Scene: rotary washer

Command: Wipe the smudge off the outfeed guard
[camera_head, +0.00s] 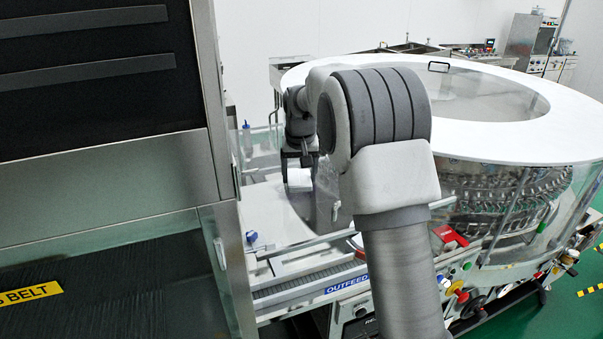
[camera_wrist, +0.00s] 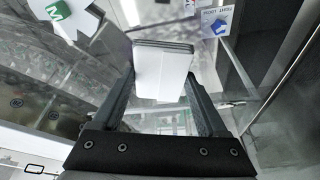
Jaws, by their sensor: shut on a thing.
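My gripper (camera_head: 297,160) is shut on a white folded pad, which looks like a wiping cloth (camera_head: 299,180). In the wrist view the cloth (camera_wrist: 160,72) sits between the two dark fingers of my gripper (camera_wrist: 160,85), its flat white face toward the camera. A clear panel, which appears to be the outfeed guard (camera_head: 322,200), stands right beside the cloth in the head view, partly hidden by my arm. I cannot tell whether the cloth touches it. I cannot make out the smudge for certain in either view.
The round washer with a white top ring (camera_head: 520,140) fills the right. A dark steel-framed machine (camera_head: 90,190) stands close on the left. The outfeed conveyor (camera_head: 300,283) runs low between them. A blue-marked white card (camera_wrist: 222,22) shows in the wrist view.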

